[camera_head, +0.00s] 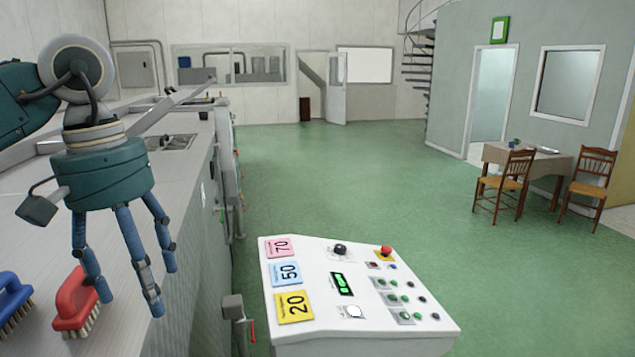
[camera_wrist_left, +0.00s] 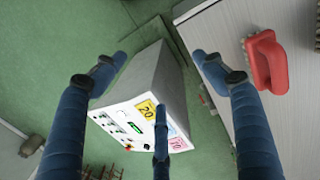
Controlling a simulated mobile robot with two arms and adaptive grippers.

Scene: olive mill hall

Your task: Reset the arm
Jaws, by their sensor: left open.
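My left gripper (camera_head: 127,270) hangs fingers down over the edge of the steel counter at the left of the head view. Its three blue fingers are spread open with nothing between them. They also show in the left wrist view (camera_wrist_left: 158,90), with the floor, the control panel and the counter edge beyond. A red brush (camera_head: 76,303) lies on the counter just behind and beside the fingers; it also shows in the left wrist view (camera_wrist_left: 267,62). I cannot tell from the head view whether a finger touches it. My right gripper is not in view.
A blue brush (camera_head: 13,299) lies at the left edge of the counter (camera_head: 180,190). A white control panel (camera_head: 365,295) with buttons and number cards stands right of the counter. A table (camera_head: 545,165) with two chairs is far right. The green floor between is clear.

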